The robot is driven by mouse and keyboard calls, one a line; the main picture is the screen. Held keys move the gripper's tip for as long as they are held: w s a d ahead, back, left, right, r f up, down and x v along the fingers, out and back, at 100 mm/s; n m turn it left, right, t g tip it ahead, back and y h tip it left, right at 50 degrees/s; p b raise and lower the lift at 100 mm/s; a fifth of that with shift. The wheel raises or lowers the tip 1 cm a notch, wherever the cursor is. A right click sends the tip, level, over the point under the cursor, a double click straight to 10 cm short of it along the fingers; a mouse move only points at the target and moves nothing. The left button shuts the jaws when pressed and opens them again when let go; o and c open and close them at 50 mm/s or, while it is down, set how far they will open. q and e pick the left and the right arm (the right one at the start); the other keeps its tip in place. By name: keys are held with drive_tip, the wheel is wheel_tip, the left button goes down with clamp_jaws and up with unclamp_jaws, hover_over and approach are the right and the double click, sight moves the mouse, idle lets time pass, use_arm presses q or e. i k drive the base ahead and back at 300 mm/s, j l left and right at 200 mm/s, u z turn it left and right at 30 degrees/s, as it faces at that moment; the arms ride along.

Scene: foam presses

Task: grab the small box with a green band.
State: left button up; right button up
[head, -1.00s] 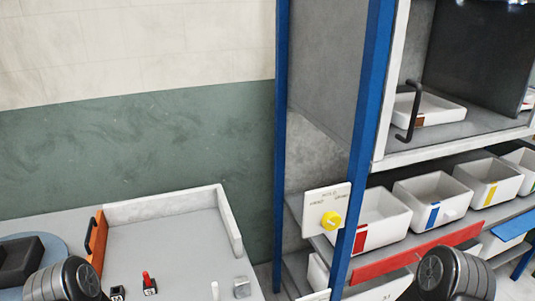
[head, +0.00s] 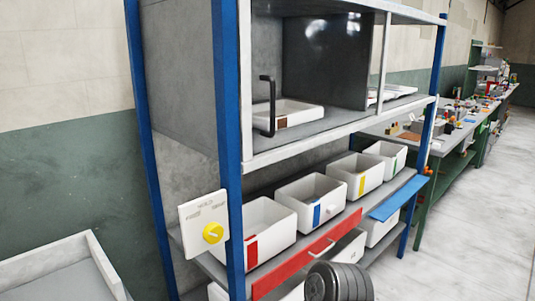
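The small white box with a green band (head: 376,149) is in the head view, at the far right end of a row of white open-topped boxes on the shelf. Its green band shows on its front face. It stands upright beside the box with a yellow band (head: 345,178). Neither of my grippers is in view. Only a dark rounded part of my own arm shows at the bottom edge, in front of the shelf.
Boxes with a blue band (head: 295,200) and a red band (head: 277,232) stand nearer. A blue-posted rack (head: 228,120) frames them. A red rail (head: 300,262) and blue flap (head: 398,198) front the shelf. A yellow knob panel (head: 190,216) is left. The floor (head: 465,235) at right is clear.

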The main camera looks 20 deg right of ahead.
sight(393, 155)
drive_tip(key=z, duration=1.6)
